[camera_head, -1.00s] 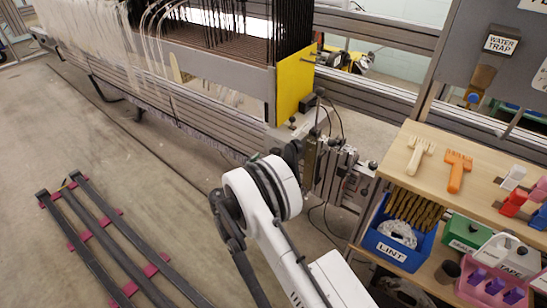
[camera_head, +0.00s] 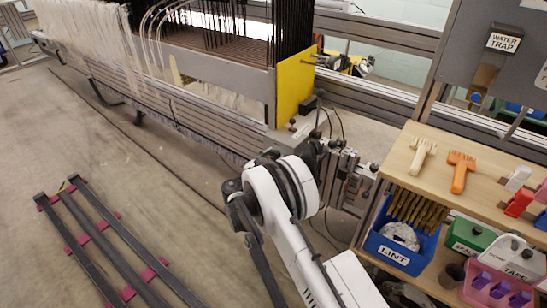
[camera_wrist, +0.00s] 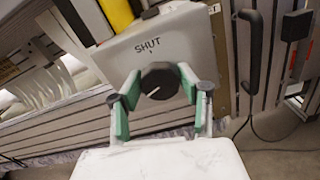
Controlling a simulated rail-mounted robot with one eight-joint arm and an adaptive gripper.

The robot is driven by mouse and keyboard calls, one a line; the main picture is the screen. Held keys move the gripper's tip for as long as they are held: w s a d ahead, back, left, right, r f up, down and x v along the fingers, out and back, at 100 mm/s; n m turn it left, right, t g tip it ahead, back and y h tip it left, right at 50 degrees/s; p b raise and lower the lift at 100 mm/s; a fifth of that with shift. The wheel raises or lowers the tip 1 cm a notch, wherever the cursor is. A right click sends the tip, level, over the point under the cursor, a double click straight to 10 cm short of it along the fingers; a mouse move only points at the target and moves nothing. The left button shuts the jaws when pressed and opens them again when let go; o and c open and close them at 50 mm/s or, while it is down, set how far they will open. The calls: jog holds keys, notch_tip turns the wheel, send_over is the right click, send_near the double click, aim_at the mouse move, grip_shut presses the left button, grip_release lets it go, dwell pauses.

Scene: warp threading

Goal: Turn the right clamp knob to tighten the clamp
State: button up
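The dark round clamp knob (camera_wrist: 161,80) sits on a grey housing (camera_wrist: 165,38) marked "SHUT" in the wrist view. A short pale pointer line shows on the knob's face, below the "SHUT" mark and its small tick. My gripper (camera_wrist: 160,84) has its two green-padded fingers spread, one on each side of the knob. Narrow gaps seem to show between the pads and the knob; contact is not clear. In the head view my arm hides the knob and the fingers, at the loom's near end beside the yellow end plate (camera_head: 295,87).
A black handle (camera_wrist: 250,65) and a cable stand right of the housing. In the head view, a wooden shelf (camera_head: 480,165) with brushes and a blue lint bin (camera_head: 393,255) is at right. Dark rails (camera_head: 110,240) lie on the floor at left.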

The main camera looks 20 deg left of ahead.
jog(key=c, duration=0.4)
jog(key=shift+m, duration=0.4)
jog(key=m, duration=0.4)
jog(key=shift+m, duration=0.3)
jog(key=m, duration=0.5)
jog(key=shift+m, duration=0.3)
jog(key=m, duration=0.5)
jog(key=shift+f, duration=0.1)
jog(key=m, duration=0.5)
jog(key=shift+m, duration=0.4)
